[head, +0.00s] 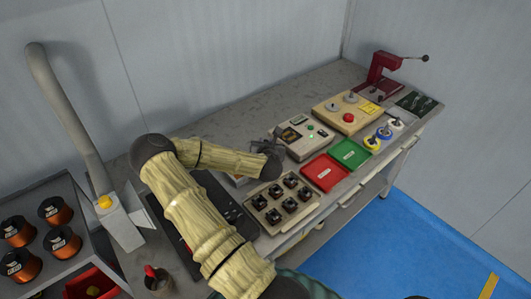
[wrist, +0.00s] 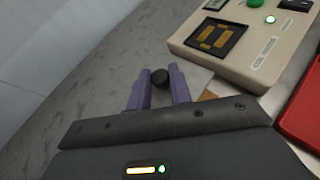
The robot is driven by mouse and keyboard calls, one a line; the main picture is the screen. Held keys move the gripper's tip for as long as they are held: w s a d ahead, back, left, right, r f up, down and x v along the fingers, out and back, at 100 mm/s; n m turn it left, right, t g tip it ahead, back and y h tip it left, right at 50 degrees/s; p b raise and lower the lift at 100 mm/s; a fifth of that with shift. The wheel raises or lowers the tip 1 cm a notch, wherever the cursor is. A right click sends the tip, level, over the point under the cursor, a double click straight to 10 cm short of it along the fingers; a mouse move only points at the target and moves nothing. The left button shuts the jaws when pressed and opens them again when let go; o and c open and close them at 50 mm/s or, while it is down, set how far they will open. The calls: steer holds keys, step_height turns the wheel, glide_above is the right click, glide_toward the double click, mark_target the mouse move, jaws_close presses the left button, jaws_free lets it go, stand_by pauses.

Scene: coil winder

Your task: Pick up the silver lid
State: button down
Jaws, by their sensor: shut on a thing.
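My gripper (wrist: 158,70) shows its two purple fingers in the wrist view, one on each side of a small round black knob (wrist: 160,79). The fingers are closed on this knob, which looks like the handle of the silver lid. A pale grey flat piece (wrist: 196,76) shows just right of the fingers and may be part of the lid; most of it is hidden by my gripper. In the head view my gripper (head: 266,146) is over the bench, left of the beige tester box, and the lid cannot be made out clearly.
The beige tester box (head: 305,138) stands close to my gripper's right. A red tray (head: 324,173) and green tray (head: 350,154) lie at the bench front. A parts tray (head: 282,201) is below my forearm. Bare bench (head: 225,125) lies behind, towards the wall.

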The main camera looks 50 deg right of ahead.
steer(key=shift+r, duration=2)
steer(key=shift+a, duration=0.1)
